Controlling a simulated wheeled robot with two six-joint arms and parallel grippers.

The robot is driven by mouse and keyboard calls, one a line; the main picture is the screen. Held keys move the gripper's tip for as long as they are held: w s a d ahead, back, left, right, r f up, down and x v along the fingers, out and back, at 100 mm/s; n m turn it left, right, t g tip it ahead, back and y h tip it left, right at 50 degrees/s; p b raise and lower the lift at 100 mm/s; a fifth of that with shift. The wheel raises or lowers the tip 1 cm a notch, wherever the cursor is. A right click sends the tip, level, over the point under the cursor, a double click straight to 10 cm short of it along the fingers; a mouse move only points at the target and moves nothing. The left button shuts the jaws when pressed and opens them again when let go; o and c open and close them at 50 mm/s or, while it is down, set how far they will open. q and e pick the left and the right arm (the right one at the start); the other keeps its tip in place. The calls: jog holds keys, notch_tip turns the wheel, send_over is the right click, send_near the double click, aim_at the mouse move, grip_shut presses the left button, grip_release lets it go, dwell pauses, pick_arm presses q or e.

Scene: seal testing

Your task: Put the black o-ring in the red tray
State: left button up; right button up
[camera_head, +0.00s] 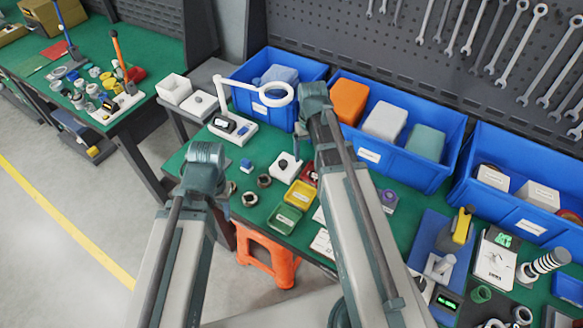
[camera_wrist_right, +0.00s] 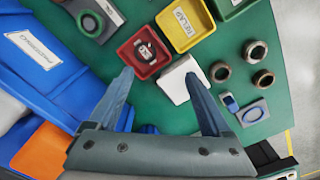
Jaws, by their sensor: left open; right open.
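The red tray (camera_wrist_right: 137,71) lies on the green mat just beyond my right fingertips in the right wrist view. In the head view the red tray (camera_head: 310,173) is partly covered by my right arm. Several dark and brown rings (camera_wrist_right: 255,50) lie on the mat; which is the black o-ring is unclear. My right gripper (camera_wrist_right: 158,78) is open and empty above the mat. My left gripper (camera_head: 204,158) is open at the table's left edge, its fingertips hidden.
A yellow tray (camera_head: 299,195) and a green tray (camera_head: 284,220) stand beside the red one. A white block (camera_wrist_right: 174,82) sits close to the red tray. A white ring-headed magnifier stand (camera_head: 236,129) and blue bins (camera_head: 400,160) line the back.

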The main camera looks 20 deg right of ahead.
jog(key=s+a+n, duration=0.2)
jog(key=s+a, duration=0.4)
jog(key=a, duration=0.3)
jog(key=s+a+n+h, duration=0.1)
jog(key=s+a+n, duration=0.1)
jog(key=s+a, duration=0.4)
jog(key=a, duration=0.3)
jog(key=shift+s, duration=0.4)
jog(key=shift+r, duration=0.1)
